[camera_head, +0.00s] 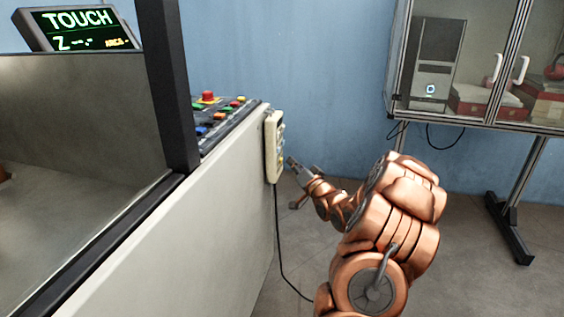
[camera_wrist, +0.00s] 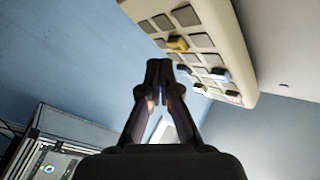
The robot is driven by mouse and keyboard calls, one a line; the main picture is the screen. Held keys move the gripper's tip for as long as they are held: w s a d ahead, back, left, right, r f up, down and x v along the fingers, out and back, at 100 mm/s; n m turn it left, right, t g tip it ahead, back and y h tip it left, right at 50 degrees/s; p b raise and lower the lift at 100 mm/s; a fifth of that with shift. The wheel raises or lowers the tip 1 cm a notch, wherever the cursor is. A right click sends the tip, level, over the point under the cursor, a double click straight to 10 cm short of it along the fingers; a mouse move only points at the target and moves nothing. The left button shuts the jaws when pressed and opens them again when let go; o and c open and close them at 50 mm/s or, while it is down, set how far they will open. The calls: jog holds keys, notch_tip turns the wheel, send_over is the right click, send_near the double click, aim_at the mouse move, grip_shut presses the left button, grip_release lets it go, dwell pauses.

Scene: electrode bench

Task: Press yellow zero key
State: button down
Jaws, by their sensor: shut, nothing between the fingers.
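A cream handheld keypad (camera_head: 273,148) hangs on the side of the grey machine, its keys facing right towards my arm. In the wrist view the keypad (camera_wrist: 240,50) fills the upper right, tilted. My gripper (camera_head: 291,161) is close to the keypad's key side in the head view. In the wrist view my gripper (camera_wrist: 159,64) is shut and empty, its fingertips just below and left of the yellow key. I cannot tell the exact gap between them.
A control panel (camera_head: 218,117) with coloured buttons and a red knob tops the machine (camera_head: 190,230). A cable (camera_head: 278,240) hangs from the keypad. A screen reading TOUCH (camera_head: 80,28) is at upper left. A glass cabinet (camera_head: 480,122) stands at right.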

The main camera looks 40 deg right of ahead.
jog(key=shift+w, duration=0.1)
jog(key=shift+w+a, duration=0.25)
jog(key=shift+w+a+p, duration=0.25)
jog(key=shift+w+p, duration=0.05)
jog(key=shift+w, duration=0.05)
dwell(1.0)
jog(key=shift+s+d, duration=0.15)
jog(key=shift+s+d+p, duration=0.3)
jog(key=shift+s+d, duration=0.05)
jog(key=shift+s, duration=0.2)
jog(key=shift+s, duration=0.1)
jog(key=s+d+p, duration=0.1)
jog(key=s, duration=0.1)
jog(key=s+d, duration=0.1)
jog(key=s, duration=0.1)
jog(key=shift+d+p, duration=0.35)
jog(key=shift+d, duration=0.05)
dwell(0.9)
